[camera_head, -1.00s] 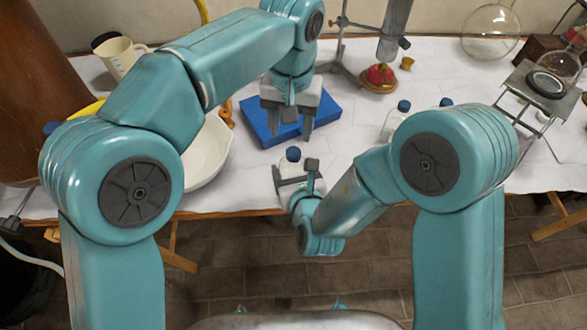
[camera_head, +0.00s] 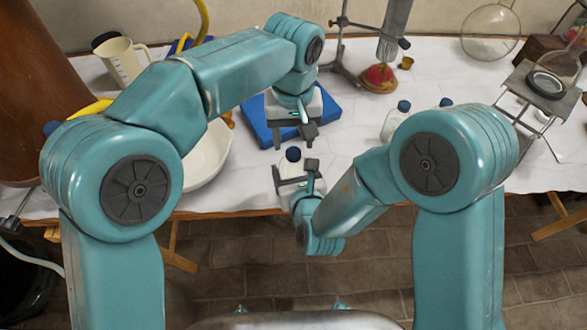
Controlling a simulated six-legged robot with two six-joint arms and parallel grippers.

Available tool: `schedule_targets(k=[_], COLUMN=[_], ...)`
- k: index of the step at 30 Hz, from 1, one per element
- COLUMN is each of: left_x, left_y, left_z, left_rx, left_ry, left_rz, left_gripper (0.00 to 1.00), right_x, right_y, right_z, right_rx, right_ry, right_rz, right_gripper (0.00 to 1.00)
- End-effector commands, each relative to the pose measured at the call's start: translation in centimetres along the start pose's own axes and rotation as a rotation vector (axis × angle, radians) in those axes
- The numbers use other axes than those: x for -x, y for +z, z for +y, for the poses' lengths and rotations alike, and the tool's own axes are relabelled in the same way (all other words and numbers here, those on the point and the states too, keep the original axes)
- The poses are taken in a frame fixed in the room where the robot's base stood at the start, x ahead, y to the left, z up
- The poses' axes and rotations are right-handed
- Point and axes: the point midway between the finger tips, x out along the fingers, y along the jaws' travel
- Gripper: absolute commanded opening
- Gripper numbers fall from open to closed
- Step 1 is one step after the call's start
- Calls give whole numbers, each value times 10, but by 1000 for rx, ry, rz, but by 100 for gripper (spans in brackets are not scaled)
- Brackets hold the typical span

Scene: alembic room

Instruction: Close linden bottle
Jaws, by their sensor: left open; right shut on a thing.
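A bottle with a dark blue cap (camera_head: 293,154) stands near the table's front edge. My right gripper (camera_head: 297,176) is shut around its body, and the jaws hide much of it. The cap sits on top of the bottle; whether it is fully tightened cannot be told. My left gripper (camera_head: 294,139) is open, pointing down, just above and behind the cap. Its fingers appear empty. I cannot read any label, so I cannot confirm which bottle is the linden one.
A blue board (camera_head: 258,122) lies behind the held bottle. Two more blue-capped bottles stand right, one nearer (camera_head: 394,120) and one partly hidden (camera_head: 446,102). A white bowl (camera_head: 208,160) is left. A metal stand (camera_head: 540,80) is at right. White table is clear around the middle.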

Motion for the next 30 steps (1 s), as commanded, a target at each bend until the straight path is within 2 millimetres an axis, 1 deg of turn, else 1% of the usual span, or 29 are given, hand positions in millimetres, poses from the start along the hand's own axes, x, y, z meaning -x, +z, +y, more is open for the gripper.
schedule_targets(k=[1,3,7,11,18,20,21,23,24,30], left_x=[-8,-17,-29,-34,-34,-34,-34,-34,-34,-34], left_y=[1,0,0,0,0,0,0,0,0,0], left_z=[-1,0,0,0,0,0,0,0,0,0], left_rx=[0,0,0,-1,0,0,0,0,0,-12], left_ry=[-2,-2,-1,-1,0,0,0,0,0,0], left_rz=[-3,-2,-1,0,0,0,0,0,0,0], left_gripper=[55,55,55,55,55,35,22,3,0,0], right_x=[0,0,0,0,0,0,0,0,0,0], right_y=[1,1,1,1,1,1,1,1,1,0], right_z=[0,0,0,0,0,0,0,0,0,0], right_rx=[0,0,0,0,0,0,0,0,0,0], right_ry=[0,0,0,0,0,0,0,0,0,0], right_rz=[-1,-1,-1,-1,-1,-2,-2,-2,-2,-1], right_gripper=[0,0,0,0,0,0,0,0,0,0])
